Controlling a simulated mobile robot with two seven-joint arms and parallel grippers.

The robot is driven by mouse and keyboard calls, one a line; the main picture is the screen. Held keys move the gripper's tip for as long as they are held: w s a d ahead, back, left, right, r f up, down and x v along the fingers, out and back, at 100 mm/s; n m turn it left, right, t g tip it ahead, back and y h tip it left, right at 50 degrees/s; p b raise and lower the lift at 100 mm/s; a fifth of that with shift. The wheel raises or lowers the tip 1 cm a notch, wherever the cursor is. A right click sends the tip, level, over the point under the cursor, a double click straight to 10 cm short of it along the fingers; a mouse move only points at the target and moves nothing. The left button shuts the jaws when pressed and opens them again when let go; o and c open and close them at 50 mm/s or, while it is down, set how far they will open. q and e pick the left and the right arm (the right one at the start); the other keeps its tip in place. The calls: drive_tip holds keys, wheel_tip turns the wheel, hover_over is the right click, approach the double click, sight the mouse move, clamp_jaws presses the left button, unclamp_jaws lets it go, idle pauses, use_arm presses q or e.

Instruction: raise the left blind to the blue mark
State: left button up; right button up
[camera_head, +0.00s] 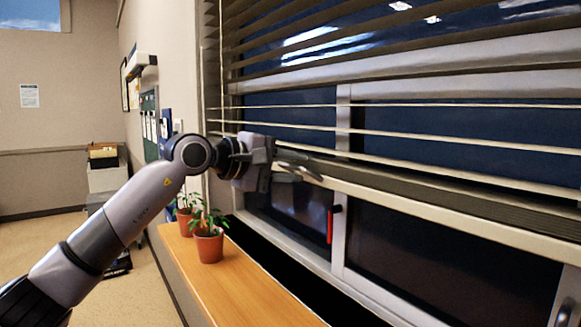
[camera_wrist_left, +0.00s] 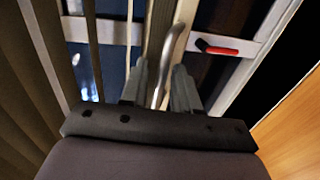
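The left blind (camera_head: 440,198) hangs partly lowered over the window. Its upper slats are tilted and its lower ones more widely spaced, above a pale bottom rail. My left gripper (camera_head: 290,165) is at the rail's left part, beside a curved metal handle (camera_head: 303,163). In the left wrist view, the handle (camera_wrist_left: 175,50) runs between the two fingers of my left gripper (camera_wrist_left: 160,82). The fingers stand a little apart; whether they press on the handle is not clear. I cannot make out a blue mark on the window frame. My right gripper is not in view.
A wooden sill (camera_head: 245,285) runs below the window, with two potted plants, the nearer one (camera_head: 208,245) under my left arm. A red window handle (camera_head: 330,225) is on the frame below the rail. A blue item (camera_head: 166,120) is on the left wall.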

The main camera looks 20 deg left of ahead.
use_arm(q)
drive_tip(key=b+v, duration=0.2)
drive_tip(key=v, duration=0.5)
drive_tip(key=shift+s, duration=0.1)
idle(0.4)
